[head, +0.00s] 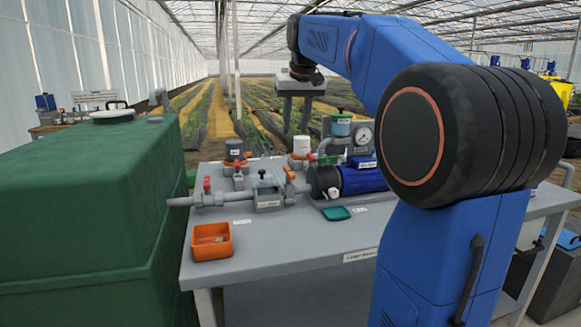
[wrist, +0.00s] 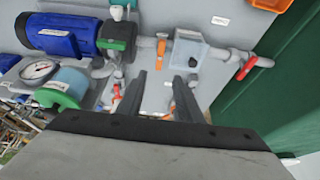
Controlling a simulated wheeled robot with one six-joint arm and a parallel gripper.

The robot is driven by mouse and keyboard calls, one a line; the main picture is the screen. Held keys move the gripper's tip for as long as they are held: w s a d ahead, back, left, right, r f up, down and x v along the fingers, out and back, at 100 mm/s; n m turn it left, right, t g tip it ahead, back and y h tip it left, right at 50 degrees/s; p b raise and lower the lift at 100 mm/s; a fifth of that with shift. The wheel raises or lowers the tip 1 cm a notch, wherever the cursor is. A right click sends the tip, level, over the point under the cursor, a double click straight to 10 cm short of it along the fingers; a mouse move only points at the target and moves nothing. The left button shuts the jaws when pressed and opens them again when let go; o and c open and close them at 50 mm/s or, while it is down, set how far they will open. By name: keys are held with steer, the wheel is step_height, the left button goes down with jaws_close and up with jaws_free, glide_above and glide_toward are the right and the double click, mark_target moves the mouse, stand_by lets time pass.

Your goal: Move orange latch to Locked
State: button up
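My gripper (head: 296,128) points down above the back of the bench in the head view. Its two fingers stand apart with nothing between them; the wrist view shows the gripper (wrist: 160,76) from above. An orange lever (head: 290,174) stands beside a clear-lidded box (head: 267,190) on the pipe. In the wrist view this orange lever (wrist: 161,47) lies just beyond the fingertips, apart from them, beside the clear box (wrist: 190,50). More orange parts sit at the canister bases; one orange piece (wrist: 168,115) shows between the fingers, partly hidden. I cannot read any Locked mark.
A blue pump (head: 362,179), a pressure gauge (head: 363,137) and red valve handles (head: 207,184) crowd the grey bench (head: 290,250). A green tank (head: 90,200) stands left. The bench front is mostly clear.

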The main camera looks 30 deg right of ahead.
mark_target(289, 171)
steer(key=x, duration=1.6)
steer(key=shift+w+f, duration=0.2)
steer(key=shift+f, duration=0.05)
jaws_close()
